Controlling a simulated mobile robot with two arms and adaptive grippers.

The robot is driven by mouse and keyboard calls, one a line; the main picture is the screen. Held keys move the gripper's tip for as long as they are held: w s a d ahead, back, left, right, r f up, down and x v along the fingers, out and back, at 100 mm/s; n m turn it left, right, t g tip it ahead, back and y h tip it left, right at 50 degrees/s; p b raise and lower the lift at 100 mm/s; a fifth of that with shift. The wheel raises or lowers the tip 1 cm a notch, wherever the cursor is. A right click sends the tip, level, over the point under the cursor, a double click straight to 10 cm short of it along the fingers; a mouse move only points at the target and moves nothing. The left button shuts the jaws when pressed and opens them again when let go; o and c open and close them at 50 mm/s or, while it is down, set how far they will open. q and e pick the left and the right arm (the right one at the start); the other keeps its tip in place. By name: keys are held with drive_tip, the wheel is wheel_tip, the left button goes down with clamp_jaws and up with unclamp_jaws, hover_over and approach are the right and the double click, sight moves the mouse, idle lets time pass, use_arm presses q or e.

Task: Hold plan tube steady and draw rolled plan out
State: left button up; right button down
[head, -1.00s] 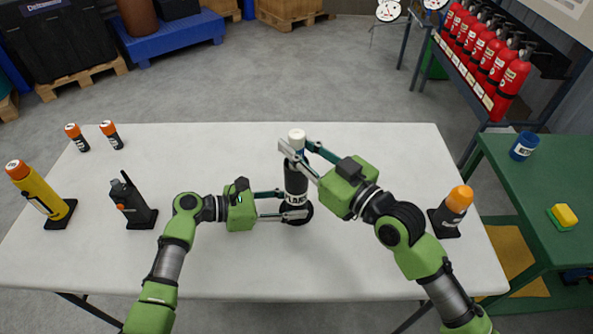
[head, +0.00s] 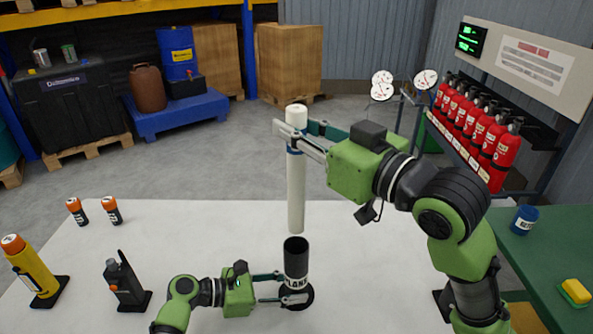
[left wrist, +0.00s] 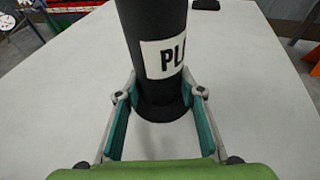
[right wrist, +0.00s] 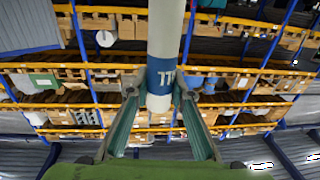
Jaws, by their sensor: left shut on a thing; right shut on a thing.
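The plan tube (head: 296,262), black with a white label, stands upright on the white table. My left gripper (head: 284,289) is shut on its lower part. The tube and its label also show in the left wrist view (left wrist: 155,25), between the fingers. The rolled plan (head: 296,195), a long white roll with a blue band, hangs upright just above the tube's open mouth, with a small gap seen between them. My right gripper (head: 298,142) is shut on the roll near its top, at the blue band. The roll also shows in the right wrist view (right wrist: 165,30).
A black radio (head: 124,283), a yellow torch (head: 33,272) and two orange-capped items (head: 111,211) stand on the left of the table (head: 200,232). A green bench (head: 545,255) and a rack of red extinguishers (head: 490,140) are at the right.

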sight(297, 107)
drive_tip(key=shift+r, duration=2.8)
use_arm(q)
drive_tip(key=o, duration=0.9)
